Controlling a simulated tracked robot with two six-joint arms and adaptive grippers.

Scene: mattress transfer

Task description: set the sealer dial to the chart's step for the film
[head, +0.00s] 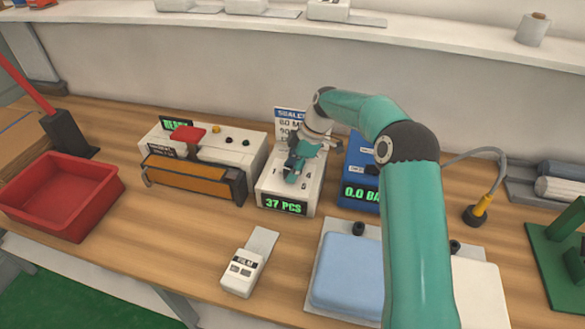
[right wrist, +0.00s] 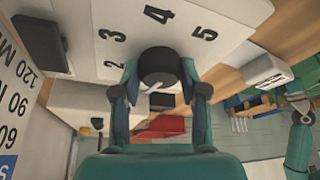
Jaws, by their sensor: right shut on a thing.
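My right gripper (head: 300,168) is shut on the black dial knob (right wrist: 158,66) on top of the white dial box (head: 290,188). In the right wrist view the numbers 2 to 5 show around the knob. A white mark shows on it, but I cannot tell which number it points to. The box's green display reads 37 PCS. The sealer chart (head: 288,122) stands behind the box, partly hidden by my right arm; the right wrist view shows its lines 60, 90 and 120 (right wrist: 18,88). A white device marked FILM (head: 243,268) lies in front; its smaller print is unreadable.
A white machine with a READY display and orange bar (head: 185,178) stands left of the dial box. A blue box reading 0.0 BA (head: 357,180) is close on the right. A red bin (head: 60,195) is far left. A light-blue pad (head: 345,268) lies in front.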

